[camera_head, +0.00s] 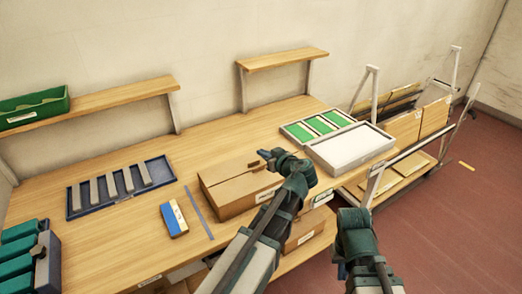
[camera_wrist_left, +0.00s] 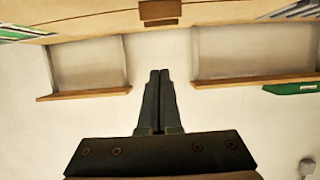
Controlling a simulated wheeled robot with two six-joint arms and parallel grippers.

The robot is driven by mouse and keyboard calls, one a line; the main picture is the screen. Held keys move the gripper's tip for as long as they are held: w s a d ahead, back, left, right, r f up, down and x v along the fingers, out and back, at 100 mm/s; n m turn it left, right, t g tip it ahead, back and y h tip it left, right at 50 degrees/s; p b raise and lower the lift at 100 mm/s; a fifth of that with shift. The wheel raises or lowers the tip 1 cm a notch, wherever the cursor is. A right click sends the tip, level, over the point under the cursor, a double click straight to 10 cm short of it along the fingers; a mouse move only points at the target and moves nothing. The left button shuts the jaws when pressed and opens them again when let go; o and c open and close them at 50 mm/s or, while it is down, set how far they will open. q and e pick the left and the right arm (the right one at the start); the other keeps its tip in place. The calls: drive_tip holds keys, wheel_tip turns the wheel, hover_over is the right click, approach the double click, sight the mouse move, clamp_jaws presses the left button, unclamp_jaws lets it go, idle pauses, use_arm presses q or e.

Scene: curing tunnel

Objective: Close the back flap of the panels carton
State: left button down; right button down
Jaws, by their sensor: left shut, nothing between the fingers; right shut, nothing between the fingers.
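A brown cardboard carton (camera_head: 228,190) stands on the wooden table, a white label on its front side. Its top looks mostly covered, with a line running along it; the back flap's exact angle is hard to tell. My left gripper (camera_head: 266,155) is shut and empty above the carton's far right corner; the arm hides part of the carton's right end. In the left wrist view the shut fingers (camera_wrist_left: 160,74) point at the wall and shelves, with nothing between them. My right gripper (camera_head: 353,213) is off the table's front right side, shut and apart from the carton; its fingertips are hard to make out.
A white tray (camera_head: 349,147) and a tray with green panels (camera_head: 296,131) lie right behind the carton. A cart with cartons (camera_head: 404,128) stands right. Two wall shelves hang behind.

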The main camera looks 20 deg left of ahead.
use_arm(q)
drive_tip(key=p+v, duration=0.1)
drive_tip(key=v, duration=0.5)
drive_tip(key=shift+s+d+f, duration=0.2)
drive_tip(key=shift+s+d, duration=0.1)
drive_tip(key=s+d+f+m+g+h, duration=0.4)
drive_tip(key=s+d+f+m, duration=0.3)
drive_tip(key=s, duration=0.3)
drive_tip(key=s+d+f+m+g+h, duration=0.5)
drive_tip(key=s+d+f+m+h, duration=0.1)
drive_tip(key=s, duration=0.4)
drive_tip(key=d+f+m, duration=0.1)
drive_tip(key=d, duration=0.1)
drive_tip(key=shift+s+d+f, duration=0.2)
drive_tip(key=shift+d+f, duration=0.1)
